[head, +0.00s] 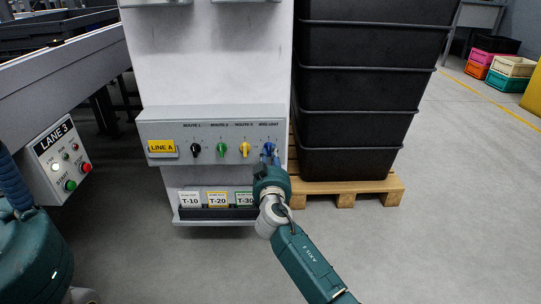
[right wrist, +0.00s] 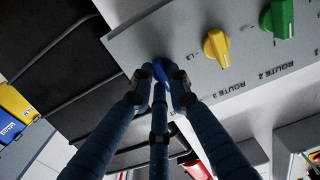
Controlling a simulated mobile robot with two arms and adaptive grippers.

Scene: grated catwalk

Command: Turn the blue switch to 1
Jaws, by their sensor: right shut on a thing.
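The blue switch (head: 268,148) is the rightmost knob on the grey switch panel (head: 215,111), under a label that seems to read "AISLE LIGHT". My right gripper (head: 271,156) reaches up to it from below and is shut on it. In the right wrist view the fingers close around the blue switch (right wrist: 159,70) and cover much of it. Its pointing direction and nearby marks are hidden. At the far left, a dark ribbed part of my left gripper (head: 12,182) shows, cut off by the edge.
Black (head: 195,149), green (head: 221,149) and yellow (head: 245,148) knobs sit left of the blue one. Black crates (head: 352,147) on a pallet (head: 375,188) stand close right. A LANE 3 button box (head: 47,174) is left.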

